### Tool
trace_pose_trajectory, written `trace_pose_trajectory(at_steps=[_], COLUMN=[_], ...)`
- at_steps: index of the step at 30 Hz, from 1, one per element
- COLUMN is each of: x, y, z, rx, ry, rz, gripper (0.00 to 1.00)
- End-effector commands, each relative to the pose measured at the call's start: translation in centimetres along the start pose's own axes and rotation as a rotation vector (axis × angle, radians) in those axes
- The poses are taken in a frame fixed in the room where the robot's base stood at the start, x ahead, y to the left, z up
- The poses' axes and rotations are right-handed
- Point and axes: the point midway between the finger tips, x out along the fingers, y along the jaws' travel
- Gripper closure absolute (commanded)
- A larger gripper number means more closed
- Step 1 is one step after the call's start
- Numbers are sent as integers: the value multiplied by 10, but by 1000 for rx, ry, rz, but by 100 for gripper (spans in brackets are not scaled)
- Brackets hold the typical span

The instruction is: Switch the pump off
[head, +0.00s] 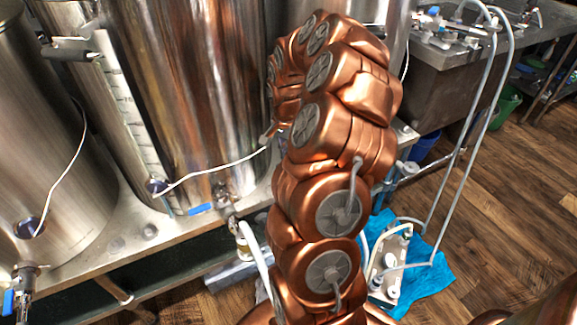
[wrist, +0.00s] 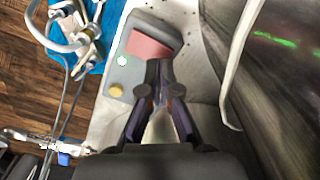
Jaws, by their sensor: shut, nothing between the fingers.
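In the wrist view a grey switch box (wrist: 115,105) carries a wide red rocker switch (wrist: 150,46), a small glowing whitish-green lamp (wrist: 122,60) and a brass-coloured knob (wrist: 116,90). My gripper (wrist: 159,66) is shut and empty, its fingertips pointing at the near edge of the red rocker. I cannot tell whether they touch it. In the head view my copper arm reaches away toward the kettles and hides the switch box; the fingertips are not clear there.
Steel kettles (head: 185,90) with valves and a thin white cable stand on a bench at left. A blue cloth (head: 435,285) with a white fitting and hoses (head: 480,120) lies on the wood floor at right. In the wrist view a steel curved wall (wrist: 275,75) is close at right.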

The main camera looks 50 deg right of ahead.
Motion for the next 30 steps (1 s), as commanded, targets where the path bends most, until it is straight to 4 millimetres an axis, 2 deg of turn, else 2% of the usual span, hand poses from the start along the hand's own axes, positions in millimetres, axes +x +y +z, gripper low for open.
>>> trace_pose_trajectory(at_steps=[8,30], x=[1,18], y=[0,0], z=[0,0], rx=[0,0], ry=[0,1], rz=[0,-1], gripper=[100,100])
